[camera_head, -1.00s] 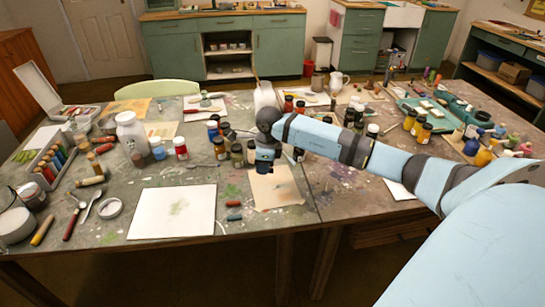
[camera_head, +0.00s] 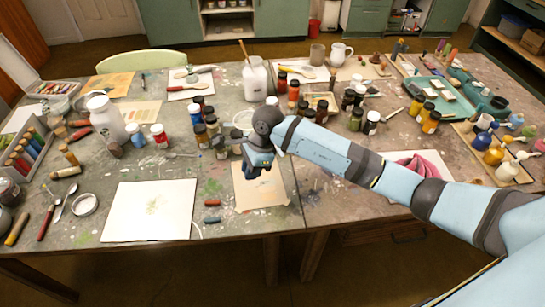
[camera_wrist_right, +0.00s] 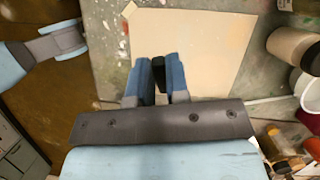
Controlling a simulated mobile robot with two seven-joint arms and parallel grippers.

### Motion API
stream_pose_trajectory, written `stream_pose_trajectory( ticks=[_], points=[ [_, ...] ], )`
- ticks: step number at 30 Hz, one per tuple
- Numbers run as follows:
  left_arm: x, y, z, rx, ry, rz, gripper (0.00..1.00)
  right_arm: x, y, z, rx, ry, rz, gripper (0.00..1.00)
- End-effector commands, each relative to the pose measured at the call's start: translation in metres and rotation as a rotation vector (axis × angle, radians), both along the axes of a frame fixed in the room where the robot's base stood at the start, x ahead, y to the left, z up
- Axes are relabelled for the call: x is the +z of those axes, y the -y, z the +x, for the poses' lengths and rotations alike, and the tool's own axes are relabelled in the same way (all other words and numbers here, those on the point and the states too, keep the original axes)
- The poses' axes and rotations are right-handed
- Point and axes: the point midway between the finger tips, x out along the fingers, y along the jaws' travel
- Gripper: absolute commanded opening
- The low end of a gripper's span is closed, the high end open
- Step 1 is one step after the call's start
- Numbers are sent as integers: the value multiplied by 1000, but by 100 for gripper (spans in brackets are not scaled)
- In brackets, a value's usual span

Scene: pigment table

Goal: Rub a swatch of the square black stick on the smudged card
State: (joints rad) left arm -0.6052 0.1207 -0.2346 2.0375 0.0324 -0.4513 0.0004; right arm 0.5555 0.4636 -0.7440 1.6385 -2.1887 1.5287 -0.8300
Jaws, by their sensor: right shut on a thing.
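My right gripper (camera_head: 258,163) is above the far part of a beige card (camera_head: 262,192). In the right wrist view its two blue fingers (camera_wrist_right: 161,78) are shut on a square black stick (camera_wrist_right: 160,74), with the beige card (camera_wrist_right: 195,40) below. I cannot tell whether the stick touches it. The stick is hidden in the head view. The beige card shows no clear smudge. To its left, a large white card (camera_head: 150,222) lies flat with a faint greenish smudge. A blue and grey part of my other arm (camera_wrist_right: 62,40) shows at the wrist view's left; its jaws are unclear.
Two short sticks, one red (camera_head: 212,202) and one dark (camera_head: 212,219), lie between the cards. Several paint jars (camera_head: 205,125) stand behind the gripper. A pink cloth (camera_head: 425,165) lies at right beside my arm. The table's front edge is close to both cards.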

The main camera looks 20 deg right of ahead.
Motion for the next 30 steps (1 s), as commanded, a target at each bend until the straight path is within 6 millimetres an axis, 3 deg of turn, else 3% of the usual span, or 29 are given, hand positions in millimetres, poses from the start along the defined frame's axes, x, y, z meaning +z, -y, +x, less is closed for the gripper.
stream_pose_trajectory(
  ticks=[3, 11, 25, 30],
  points=[
    [0, -1, -1, 0, -3, 2, 43, 3, -13, -3, 32, 0, 10, 7],
    [-8, -4, -3, -2, -9, 8, 43, -5, -17, -4, 43, -1, 12, 7],
    [-30, 1, -1, 6, -21, -9, 43, -57, -16, -4, 40, 0, 11, 7],
    [-25, 5, 3, 2, 5, -15, 43, -69, -16, -4, 41, 1, 11, 7]
  ],
)
